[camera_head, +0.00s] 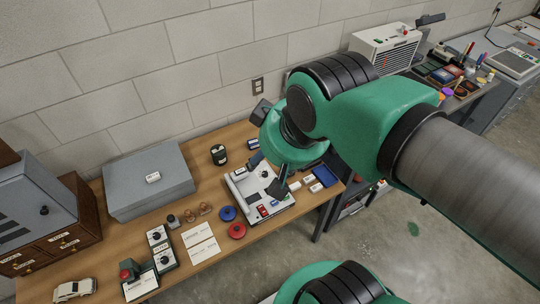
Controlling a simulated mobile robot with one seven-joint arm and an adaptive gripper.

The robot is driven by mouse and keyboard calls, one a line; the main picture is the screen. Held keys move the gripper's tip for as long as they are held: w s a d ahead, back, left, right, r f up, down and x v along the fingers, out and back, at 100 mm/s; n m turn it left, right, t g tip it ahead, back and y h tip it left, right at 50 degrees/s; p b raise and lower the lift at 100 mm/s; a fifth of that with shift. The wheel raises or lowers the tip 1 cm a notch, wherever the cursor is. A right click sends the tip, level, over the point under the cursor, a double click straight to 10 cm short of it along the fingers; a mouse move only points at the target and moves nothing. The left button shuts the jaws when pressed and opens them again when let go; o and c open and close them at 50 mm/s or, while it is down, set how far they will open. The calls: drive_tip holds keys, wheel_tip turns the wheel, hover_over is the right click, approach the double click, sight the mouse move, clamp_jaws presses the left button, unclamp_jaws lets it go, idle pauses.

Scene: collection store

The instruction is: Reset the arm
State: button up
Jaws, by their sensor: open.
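My arm, green with black joints and a grey link, reaches in from the right over the right end of a wooden table (120,245). My gripper (267,178) points down above a white and grey box-shaped device (245,208) with a dark knob and a red switch on it. The dark fingers are apart, with nothing seen between them. I cannot tell whether a fingertip touches the device. Part of the device is hidden behind my gripper.
A grey case (150,185), wooden drawer cabinet (78,215), toy car (74,290), small control boxes (160,245), blue disc (228,213), red disc (237,231) and black jar (218,155) stand on the table. A wall runs behind. Open floor (380,250) lies right.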

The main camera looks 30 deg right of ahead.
drive_tip(key=shift+f, duration=0.15)
wheel_tip(320, 180, down, 10)
drive_tip(key=b, duration=1)
drive_tip(key=shift+b, duration=0.3)
